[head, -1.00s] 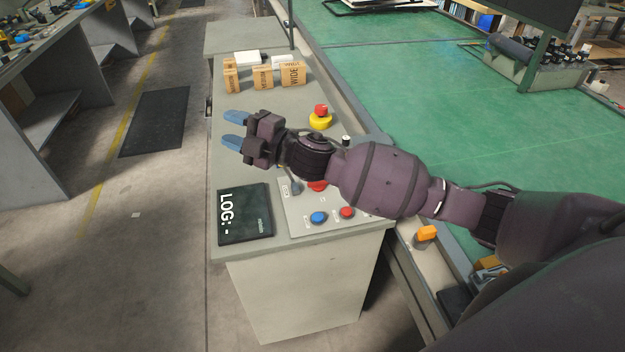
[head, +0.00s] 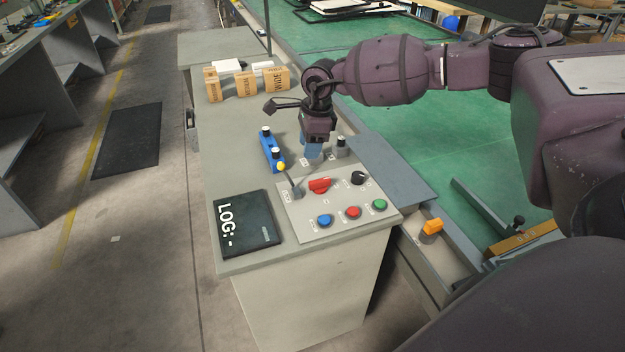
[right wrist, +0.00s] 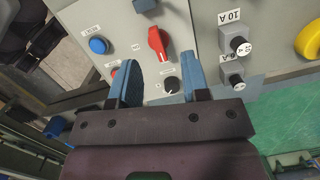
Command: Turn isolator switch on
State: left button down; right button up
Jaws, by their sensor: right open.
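A red rotary switch (head: 319,185), which looks like the isolator switch, sits on the light control panel (head: 329,231) on top of the grey console. In the right wrist view the red switch (right wrist: 157,42) shows beyond the fingertips, roughly between them. My right gripper (head: 312,151) points down over the console, just behind the red switch in the head view. Its blue fingers (right wrist: 160,72) are apart, with nothing held between them. The switch's label is too small to read. My left gripper is not in view.
Near the switch are a black knob (head: 358,177), a yellow-tipped lever (head: 282,167), and blue (head: 324,221), red (head: 353,212) and green (head: 380,204) buttons. A LOG tablet (head: 245,220) lies left of the panel. Cardboard boxes (head: 247,84) stand behind.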

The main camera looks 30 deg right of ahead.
aim_at(320, 180)
jog(key=shift+n+g+h, duration=0.5)
jog(key=shift+n+h, duration=0.2)
jog(key=shift+n, duration=0.2)
jog(key=f, duration=0.3)
jog(key=s+d+f, duration=0.1)
jog(key=f, duration=0.3)
jog(key=d+f+b, duration=0.1)
jog(key=f, duration=0.3)
jog(key=shift+s, duration=0.25)
grip_shut()
